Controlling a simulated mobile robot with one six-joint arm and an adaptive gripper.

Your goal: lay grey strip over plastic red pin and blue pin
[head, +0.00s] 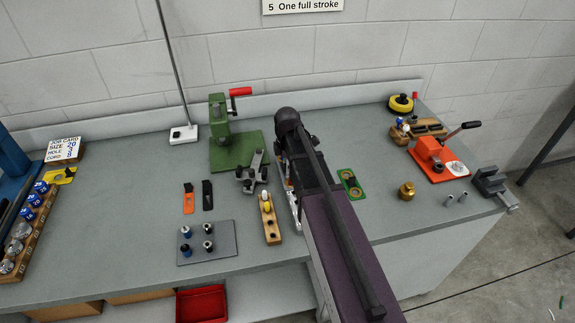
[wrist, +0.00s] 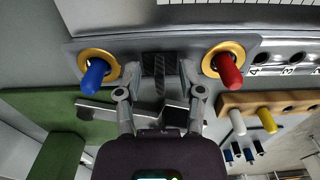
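The blue pin (wrist: 97,74) and the plastic red pin (wrist: 227,71) stand in brass-coloured rings on a grey panel (wrist: 195,47). They are apart, left and right of my gripper (wrist: 160,68) in the wrist view. No strip is seen across both pins. In the head view my arm hides both pins and the fingertips.
A green press (head: 222,135) stands left of my arm, with a grey fixture (head: 252,175) beside it. A wooden block (head: 271,232) with white and yellow pegs is close by. A green board (head: 351,184) and an orange-red press (head: 432,155) are to the right.

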